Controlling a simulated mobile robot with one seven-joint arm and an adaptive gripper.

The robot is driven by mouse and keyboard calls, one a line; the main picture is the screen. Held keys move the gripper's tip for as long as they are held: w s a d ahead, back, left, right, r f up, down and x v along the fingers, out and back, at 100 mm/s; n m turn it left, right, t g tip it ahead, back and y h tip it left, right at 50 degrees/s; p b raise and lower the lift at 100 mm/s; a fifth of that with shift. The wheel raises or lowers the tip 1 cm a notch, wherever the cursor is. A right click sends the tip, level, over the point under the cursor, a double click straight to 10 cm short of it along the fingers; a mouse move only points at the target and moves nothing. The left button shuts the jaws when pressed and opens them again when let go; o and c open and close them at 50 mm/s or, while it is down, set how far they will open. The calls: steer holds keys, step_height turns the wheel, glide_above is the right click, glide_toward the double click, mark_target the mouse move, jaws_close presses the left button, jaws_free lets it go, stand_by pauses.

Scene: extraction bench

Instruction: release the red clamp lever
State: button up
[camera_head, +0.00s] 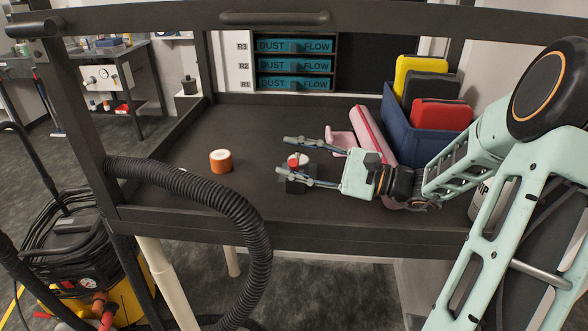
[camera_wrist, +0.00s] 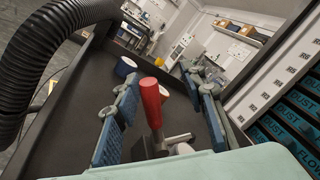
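The red clamp lever (camera_wrist: 152,103) stands up as a red handle on a thin metal stem in the wrist view, tilted slightly. It rises from a dark block with a pale metal part beside it. In the head view the lever's red end (camera_head: 293,163) shows small above a dark base (camera_head: 295,186), partly covered by a finger. My gripper (camera_head: 285,157) reaches in from the right, low over the bench. In the wrist view my gripper (camera_wrist: 158,75) is open, with one finger on each side of the lever and visible gaps to it. Contact is not visible.
An orange roll with a white top (camera_head: 220,162) stands left of my gripper. A pink object (camera_head: 370,132) and a blue bin (camera_head: 405,140) with several cases are behind right. A black hose (camera_head: 215,188) crosses the bench's front left. Teal DUST FLOW drawers (camera_head: 295,66) line the back.

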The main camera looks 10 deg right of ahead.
step_height(320, 180, up, 6)
steer(key=shift+r, duration=0.2)
